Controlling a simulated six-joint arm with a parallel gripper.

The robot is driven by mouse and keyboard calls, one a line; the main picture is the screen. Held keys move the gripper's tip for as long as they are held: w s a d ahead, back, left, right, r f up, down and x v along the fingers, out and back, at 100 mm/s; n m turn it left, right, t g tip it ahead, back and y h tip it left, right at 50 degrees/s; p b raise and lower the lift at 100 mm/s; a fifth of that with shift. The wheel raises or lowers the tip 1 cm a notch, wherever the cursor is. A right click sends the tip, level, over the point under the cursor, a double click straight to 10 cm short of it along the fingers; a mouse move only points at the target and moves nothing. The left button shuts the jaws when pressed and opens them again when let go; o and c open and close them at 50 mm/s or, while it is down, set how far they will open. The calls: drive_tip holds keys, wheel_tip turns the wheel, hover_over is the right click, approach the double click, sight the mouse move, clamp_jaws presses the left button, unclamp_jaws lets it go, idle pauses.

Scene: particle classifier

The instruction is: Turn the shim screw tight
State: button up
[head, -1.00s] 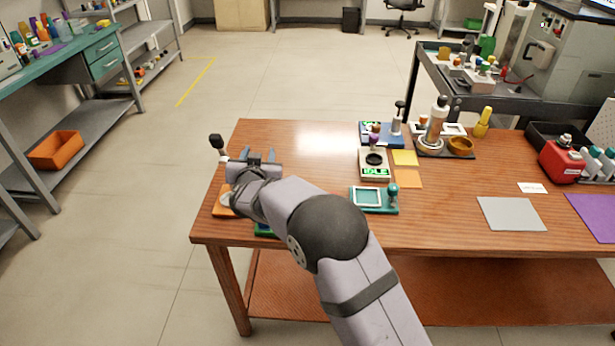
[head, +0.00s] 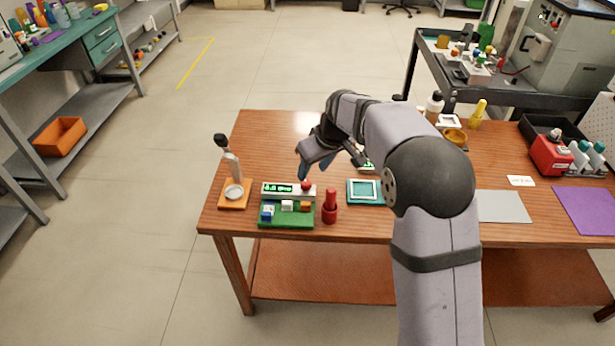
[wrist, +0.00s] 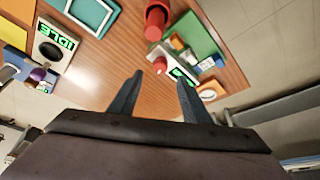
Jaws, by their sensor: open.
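I cannot tell for certain which part is the shim screw. A green board (head: 287,218) with small blue, white and orange blocks lies near the table's front left. Behind it is a pale box with a lit green display (head: 283,189) and a red knob (head: 307,185) at its right end. A red upright piece with a thicker base (head: 329,207) stands right of the board. My gripper (head: 303,172) is open and empty, above and behind the display box. In the wrist view, the red knob (wrist: 160,64) shows between and beyond my open fingers (wrist: 160,81).
An orange stand with a black-topped lever (head: 232,196) is left of the board. A teal-framed plate (head: 363,190) lies to the right. The wrist view shows a device reading IDLE (wrist: 52,42). A grey mat (head: 502,206) lies farther right. My arm hides the table's middle.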

sight(306, 182)
drive_tip(key=shift+p+x, duration=0.65)
drive_tip(key=shift+x, duration=3.05)
drive_tip(key=shift+a, duration=0.1)
drive_tip(key=shift+r, duration=0.1)
drive_tip(key=c, duration=1)
